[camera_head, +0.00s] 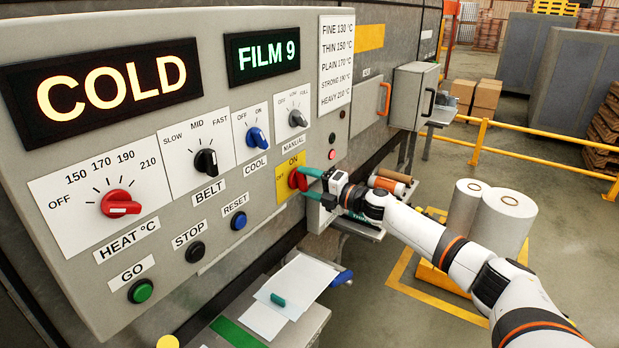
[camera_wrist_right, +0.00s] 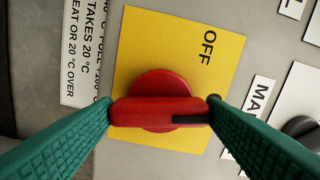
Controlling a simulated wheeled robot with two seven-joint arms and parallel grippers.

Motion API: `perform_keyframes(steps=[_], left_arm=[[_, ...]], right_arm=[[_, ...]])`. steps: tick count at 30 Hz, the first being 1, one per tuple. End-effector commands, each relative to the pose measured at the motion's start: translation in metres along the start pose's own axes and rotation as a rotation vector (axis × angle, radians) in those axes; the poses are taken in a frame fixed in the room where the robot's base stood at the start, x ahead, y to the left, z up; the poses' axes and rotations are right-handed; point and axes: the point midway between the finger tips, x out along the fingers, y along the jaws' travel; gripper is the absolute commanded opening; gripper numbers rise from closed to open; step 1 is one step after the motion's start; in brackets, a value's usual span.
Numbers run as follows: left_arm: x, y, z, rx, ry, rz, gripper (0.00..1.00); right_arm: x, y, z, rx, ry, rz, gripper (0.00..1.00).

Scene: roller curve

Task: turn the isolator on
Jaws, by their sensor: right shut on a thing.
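The isolator is a red knob with a bar handle (camera_wrist_right: 160,110) on a yellow plate (camera_wrist_right: 180,40) in the right wrist view. It also shows in the head view (camera_head: 297,180), at the panel's lower right. My right gripper (camera_head: 307,184) is shut on the handle, with one green finger at each end. In the wrist view the handle lies level, its black mark at the right end, and OFF is printed above it. In the head view ON is printed above the knob and OFF to its left. The right finger hides the wrist view's ON area. My left gripper is not in view.
The grey panel holds a heat knob (camera_head: 120,204), belt knob (camera_head: 206,162), cool knob (camera_head: 257,137) and push buttons. The display (camera_head: 102,87) reads COLD. Papers (camera_head: 290,288) lie on a shelf below. White film rolls (camera_head: 501,225) stand at the right.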

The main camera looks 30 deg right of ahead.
Motion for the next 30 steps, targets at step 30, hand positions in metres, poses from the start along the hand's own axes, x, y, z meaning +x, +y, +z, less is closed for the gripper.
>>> perform_keyframes(steps=[30], left_arm=[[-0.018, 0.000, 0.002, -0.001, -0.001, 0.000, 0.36]], right_arm=[[0.000, 0.000, -0.001, 0.243, 0.003, -0.001, 0.43]])
